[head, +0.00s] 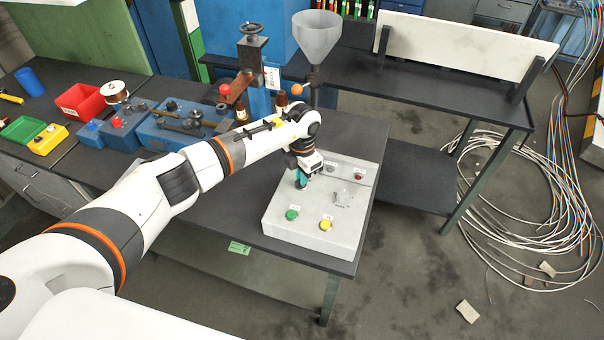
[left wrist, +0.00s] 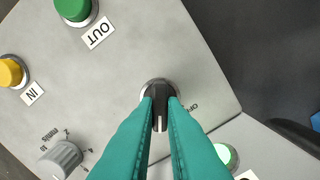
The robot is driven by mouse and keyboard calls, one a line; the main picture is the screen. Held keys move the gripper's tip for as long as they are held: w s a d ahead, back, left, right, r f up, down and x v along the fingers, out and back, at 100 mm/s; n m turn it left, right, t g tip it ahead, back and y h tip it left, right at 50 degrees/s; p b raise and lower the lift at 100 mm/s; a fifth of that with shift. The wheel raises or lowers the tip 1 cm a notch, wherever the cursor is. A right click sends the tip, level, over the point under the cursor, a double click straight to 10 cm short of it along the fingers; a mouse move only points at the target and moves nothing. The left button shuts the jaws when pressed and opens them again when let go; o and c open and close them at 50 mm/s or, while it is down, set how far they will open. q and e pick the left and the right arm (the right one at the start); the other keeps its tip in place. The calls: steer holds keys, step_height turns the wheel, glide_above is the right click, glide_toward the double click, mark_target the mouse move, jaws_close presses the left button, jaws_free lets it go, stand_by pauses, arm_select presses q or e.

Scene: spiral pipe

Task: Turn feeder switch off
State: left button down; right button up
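The feeder switch (left wrist: 159,120) is a black rotary knob with a white line on its handle, on the grey control box (head: 285,235). My left gripper (head: 300,184) is over the back left of the box. In the left wrist view its teal fingers (left wrist: 160,99) lie on both sides of the handle and look closed on it. They hide the area below the knob. In the head view the gripper hides the switch. My right gripper is not in view.
The box also carries a green button (head: 292,214), a yellow button (head: 326,225), a grey dial (left wrist: 62,157) and a red button (head: 359,177). A funnel (head: 316,37) stands behind it. Blue fixtures (head: 170,125) crowd the table to the left. Cables (head: 530,200) lie on the floor at right.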

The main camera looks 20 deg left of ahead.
arm_select(q)
steer(key=shift+n, duration=0.3)
steer(key=shift+n+b, duration=0.4)
steer(key=shift+n, duration=0.6)
steer(key=n, duration=0.3)
steer(key=shift+a+n+b, duration=0.1)
steer(key=shift+n+b, duration=0.2)
steer(key=n, duration=0.3)
steer(key=shift+r+n, duration=0.1)
steer(key=shift+n, duration=0.2)
steer(key=shift+a+n, duration=0.1)
steer(key=shift+n, duration=1.9)
steer(key=c, duration=1.5)
jaws_free()
